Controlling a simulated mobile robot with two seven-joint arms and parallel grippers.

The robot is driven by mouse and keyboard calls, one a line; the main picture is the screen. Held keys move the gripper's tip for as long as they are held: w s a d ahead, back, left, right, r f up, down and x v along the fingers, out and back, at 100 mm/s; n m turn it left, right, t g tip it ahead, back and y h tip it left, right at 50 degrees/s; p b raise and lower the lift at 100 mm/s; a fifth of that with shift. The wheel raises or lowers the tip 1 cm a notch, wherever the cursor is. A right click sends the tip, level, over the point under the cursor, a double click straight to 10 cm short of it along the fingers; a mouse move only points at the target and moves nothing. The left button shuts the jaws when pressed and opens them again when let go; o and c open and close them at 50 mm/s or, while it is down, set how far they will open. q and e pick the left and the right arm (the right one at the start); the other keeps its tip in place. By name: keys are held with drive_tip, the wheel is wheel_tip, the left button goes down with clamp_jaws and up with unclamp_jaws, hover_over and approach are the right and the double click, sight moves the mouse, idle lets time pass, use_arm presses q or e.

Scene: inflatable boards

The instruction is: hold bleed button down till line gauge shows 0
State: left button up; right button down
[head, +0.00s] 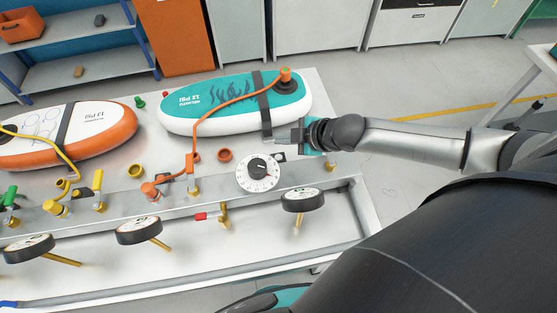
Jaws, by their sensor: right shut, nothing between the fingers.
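My right gripper (272,139) reaches in from the right, shut and empty, above the rail near the teal board's front edge. A white dial with a black knob (260,170) sits just below it. Three round gauges stand along the front: a right one (303,200), a middle one (139,231) and a left one (28,247). They are seen at a slant, so I cannot read them or tell which is the line gauge. I cannot pick out the bleed button for sure; a small red-ended part (201,216) lies beside a brass fitting (223,214). My left gripper is out of view.
A teal and white board (220,101) with a dark strap carries an orange hose (230,101) running to the rail. An orange and white board (105,140) lies left, with a yellow hose (50,146). Floor is clear beyond the bench.

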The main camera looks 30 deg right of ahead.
drive_tip(key=b, duration=0.3)
hover_over(283, 161)
wheel_tip(283, 161, down, 4)
drive_tip(key=shift+f, duration=0.1)
drive_tip(key=shift+f+b, duration=0.35)
drive_tip(key=shift+f, duration=0.05)
idle(0.7)
drive_tip(key=shift+f, duration=0.15)
idle(0.7)
drive_tip(key=shift+f, duration=0.25)
drive_tip(key=shift+f+b, duration=0.4)
drive_tip(key=shift+f, duration=0.2)
idle(1.3)
drive_tip(key=shift+r, duration=0.1)
drive_tip(key=shift+r+p, duration=0.9)
drive_tip(key=shift+p, duration=0.2)
